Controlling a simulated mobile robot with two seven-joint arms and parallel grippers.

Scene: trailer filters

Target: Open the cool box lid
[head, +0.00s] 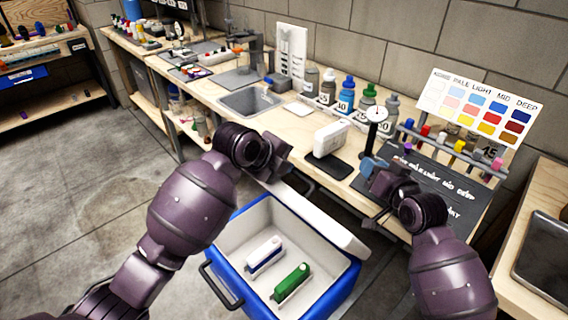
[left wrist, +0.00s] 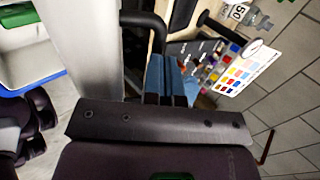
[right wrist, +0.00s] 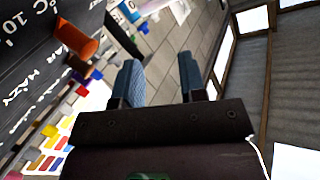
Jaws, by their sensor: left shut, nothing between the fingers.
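The cool box (head: 238,258) stands on the floor in front of the bench, blue outside and white inside. Its white lid (head: 322,217) is swung up and back, leaving the box open. A white and blue pack (head: 264,254) and a green pack (head: 291,283) lie inside. My left gripper (left wrist: 165,80) is shut and empty beside the lid's far end; in the left wrist view the pale lid (left wrist: 75,50) runs close to its fingers. My right gripper (right wrist: 160,82) is open and empty above the bench's front edge, right of the lid; it also shows in the head view (head: 370,188).
The bench (head: 215,78) behind holds a sink (head: 249,101), several bottles, a white block (head: 331,138), a dial gauge (head: 375,120) and a colour chart (head: 483,105). A black mat (head: 455,190) lies near my right gripper. The floor at left is clear.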

